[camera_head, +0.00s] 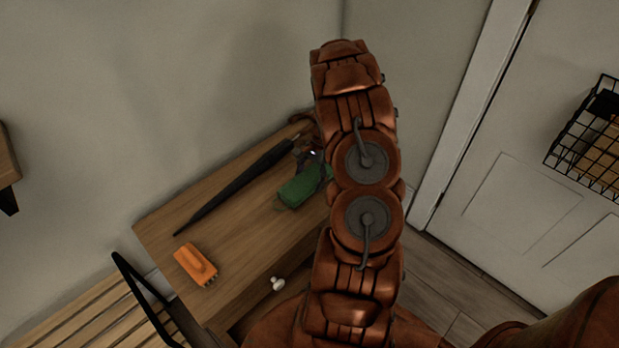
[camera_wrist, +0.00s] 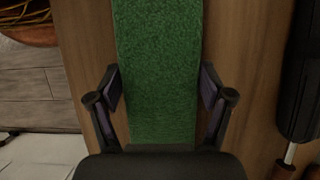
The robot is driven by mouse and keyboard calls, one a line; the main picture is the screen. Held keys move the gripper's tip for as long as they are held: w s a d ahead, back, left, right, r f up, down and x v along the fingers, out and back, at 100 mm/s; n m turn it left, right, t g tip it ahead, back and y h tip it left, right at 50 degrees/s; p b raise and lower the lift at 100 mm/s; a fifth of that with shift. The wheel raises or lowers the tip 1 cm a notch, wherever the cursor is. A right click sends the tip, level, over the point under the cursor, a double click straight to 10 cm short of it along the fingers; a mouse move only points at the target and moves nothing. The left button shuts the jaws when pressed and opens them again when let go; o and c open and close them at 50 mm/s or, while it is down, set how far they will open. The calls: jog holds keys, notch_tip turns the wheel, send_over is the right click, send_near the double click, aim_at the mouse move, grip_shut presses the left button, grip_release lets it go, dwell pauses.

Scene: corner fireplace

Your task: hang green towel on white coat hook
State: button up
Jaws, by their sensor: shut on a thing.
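The green towel (camera_head: 302,188) lies folded on a wooden table, partly hidden behind my arm. In the wrist view the towel (camera_wrist: 158,45) runs as a long green strip between my two fingers. My gripper (camera_wrist: 160,88) is shut on the towel, one finger at each long side. In the head view my gripper (camera_head: 314,160) is mostly hidden by my arm. A small white knob-like piece (camera_head: 278,284) shows at the table's front edge; I cannot tell whether it is the coat hook. No other white hook is clear.
The wooden table (camera_head: 240,240) also holds a black folded umbrella (camera_head: 235,185) behind the towel and an orange brush (camera_head: 195,264) at front left. A slatted bench (camera_head: 95,325) stands at lower left. A white door (camera_head: 525,215) with a black wire basket (camera_head: 590,145) is at right.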

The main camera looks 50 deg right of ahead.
jog(key=o, duration=1.3)
jog(key=shift+f, duration=0.15)
